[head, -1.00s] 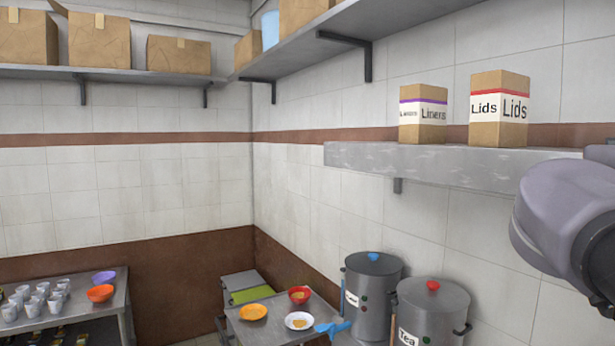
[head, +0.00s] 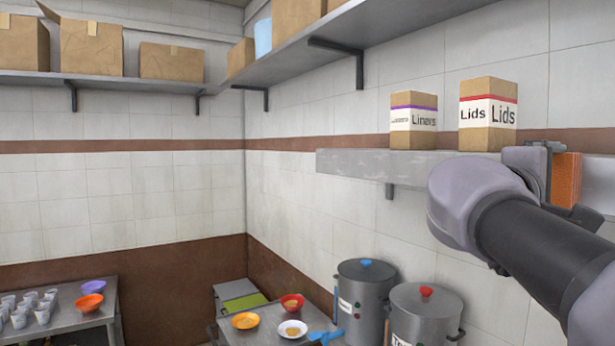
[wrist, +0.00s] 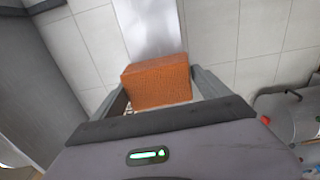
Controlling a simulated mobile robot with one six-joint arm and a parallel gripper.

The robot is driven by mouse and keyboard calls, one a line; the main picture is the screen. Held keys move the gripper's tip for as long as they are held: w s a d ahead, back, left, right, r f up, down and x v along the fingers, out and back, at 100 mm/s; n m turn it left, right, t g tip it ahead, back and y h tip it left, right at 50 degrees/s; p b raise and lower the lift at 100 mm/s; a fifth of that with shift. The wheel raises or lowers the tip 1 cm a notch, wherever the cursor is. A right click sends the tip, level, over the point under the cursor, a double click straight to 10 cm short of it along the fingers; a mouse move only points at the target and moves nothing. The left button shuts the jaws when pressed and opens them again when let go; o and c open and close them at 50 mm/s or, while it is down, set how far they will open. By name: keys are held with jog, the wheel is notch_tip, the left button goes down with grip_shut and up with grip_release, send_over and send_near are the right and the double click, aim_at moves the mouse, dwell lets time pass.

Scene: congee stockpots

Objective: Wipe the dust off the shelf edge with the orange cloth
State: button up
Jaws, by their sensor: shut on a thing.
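The orange cloth (head: 567,180) is a thick block-like pad at the right of the head view; it also shows in the wrist view (wrist: 157,80). My gripper (head: 548,182) is shut on it, with one finger on each side in the wrist view (wrist: 160,88). The grey shelf edge (head: 370,168) runs along the right wall, its right part hidden behind my arm. In the wrist view the shelf face (wrist: 148,25) runs away beyond the cloth. I cannot tell whether the cloth touches it. The visible left part looks mostly plain grey, with faint marks.
Two stockpots (head: 363,295) stand lower down, beside a table with bowls (head: 291,302). A higher shelf (head: 330,42) holds cartons.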

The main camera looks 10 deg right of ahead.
jog(key=a, duration=0.6)
jog(key=shift+w+a+b, duration=0.4)
jog(key=shift+w+b, duration=0.05)
jog(key=shift+v, duration=1.5)
